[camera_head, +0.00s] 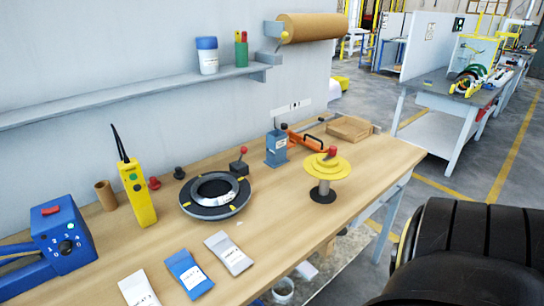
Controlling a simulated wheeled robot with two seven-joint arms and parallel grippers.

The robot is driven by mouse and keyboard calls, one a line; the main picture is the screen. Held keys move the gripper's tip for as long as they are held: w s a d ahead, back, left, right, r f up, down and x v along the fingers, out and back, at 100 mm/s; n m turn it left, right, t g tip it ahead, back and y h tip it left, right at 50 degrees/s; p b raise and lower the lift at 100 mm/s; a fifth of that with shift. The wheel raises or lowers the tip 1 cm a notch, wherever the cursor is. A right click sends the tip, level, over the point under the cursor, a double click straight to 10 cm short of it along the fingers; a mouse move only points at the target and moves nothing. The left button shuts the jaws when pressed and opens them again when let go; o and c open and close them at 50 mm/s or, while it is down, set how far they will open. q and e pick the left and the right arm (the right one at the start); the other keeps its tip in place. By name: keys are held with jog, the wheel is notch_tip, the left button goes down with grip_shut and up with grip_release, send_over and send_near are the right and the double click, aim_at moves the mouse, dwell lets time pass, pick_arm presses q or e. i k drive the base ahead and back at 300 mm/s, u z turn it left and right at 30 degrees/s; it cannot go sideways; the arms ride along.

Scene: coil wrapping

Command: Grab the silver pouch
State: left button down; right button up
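The silver pouch (229,252) is light grey with a printed white label. It lies flat near the front edge of the wooden workbench (297,222). A blue pouch (188,274) with a white label lies just left of it, and a white pouch (138,289) lies further left, partly cut by the bottom edge of the picture. Nothing covers the silver pouch. Neither of my grippers shows in the head view.
A black ring-shaped device (183,199) sits behind the pouches. A yellow stacked-disc stand (324,180) is to the right. A yellow handheld unit (137,191) stands upright at left beside a blue control box (66,241). A wall shelf (130,94) runs above.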

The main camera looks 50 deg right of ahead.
aim_at(233, 258)
jog(key=z, duration=1.55)
jog(key=k, duration=0.35)
jog(key=u, duration=0.8)
jog(key=i, duration=0.6)
jog(key=z, duration=0.85)
